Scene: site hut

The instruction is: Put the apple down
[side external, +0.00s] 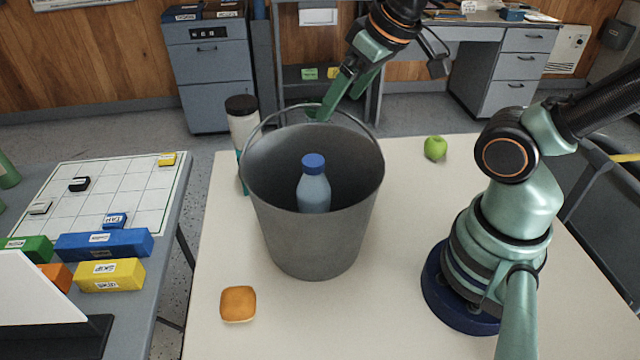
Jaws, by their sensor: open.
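A green apple (435,148) rests on the cream table top, to the right of a grey metal bucket (322,235) and left of my base. My gripper (338,104) is above and behind the bucket's far rim, with its green fingers apart and pointing down to the left. It is well to the left of the apple and not touching it. Nothing shows between the fingers. The fingertips are close to the bucket's raised handle in the picture; I cannot tell whether they touch it.
A blue-capped bottle (313,185) stands inside the bucket. A dark-lidded jar (243,130) stands behind the bucket's left side. An orange-brown bun (238,304) lies at the front left of the table (370,315). A side table with a grid board (130,190) and coloured blocks is at left.

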